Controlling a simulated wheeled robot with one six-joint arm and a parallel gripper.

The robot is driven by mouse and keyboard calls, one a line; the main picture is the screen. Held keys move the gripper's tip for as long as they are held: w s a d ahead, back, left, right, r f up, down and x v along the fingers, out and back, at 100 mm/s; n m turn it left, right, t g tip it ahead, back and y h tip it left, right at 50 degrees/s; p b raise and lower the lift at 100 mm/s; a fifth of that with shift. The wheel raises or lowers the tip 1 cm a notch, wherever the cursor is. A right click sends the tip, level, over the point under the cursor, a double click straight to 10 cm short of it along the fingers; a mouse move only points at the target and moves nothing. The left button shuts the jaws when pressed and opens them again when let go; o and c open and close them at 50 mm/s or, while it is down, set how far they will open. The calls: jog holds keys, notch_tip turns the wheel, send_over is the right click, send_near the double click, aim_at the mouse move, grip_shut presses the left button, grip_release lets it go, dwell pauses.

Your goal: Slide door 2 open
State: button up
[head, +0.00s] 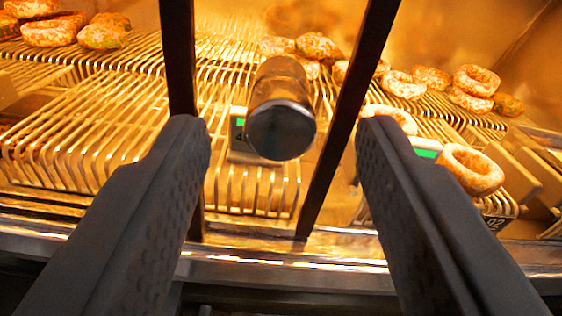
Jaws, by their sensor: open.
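A metal door knob (281,112), a short cylinder with a dark round end face, points toward me near the middle of the head view. It sits between two dark upright door frame edges, a left one (180,60) and a right one (345,110). My gripper (283,130) is open, with one dark finger on each side of the knob and a gap on both sides. The fingertips overlap the frame edges in the picture; I cannot tell whether they touch. No door number is clearly readable on the door itself.
Behind the doors are wire racks (90,120) with several ring-shaped fried pieces (470,168) and browned lumps. Small tags with green displays (427,152) hang on the rack front. A metal rail (290,270) runs across below. A dark label (495,222) at right reads about "02".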

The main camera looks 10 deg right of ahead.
jog(key=s, duration=1.4)
jog(key=s+f+m, duration=0.1)
jog(key=s+f, duration=1.1)
jog(key=s, duration=0.5)
jog(key=s+f, duration=1.2)
jog(key=s, duration=0.5)
jog(key=shift+m+g, duration=0.3)
jog(key=shift+m, duration=0.1)
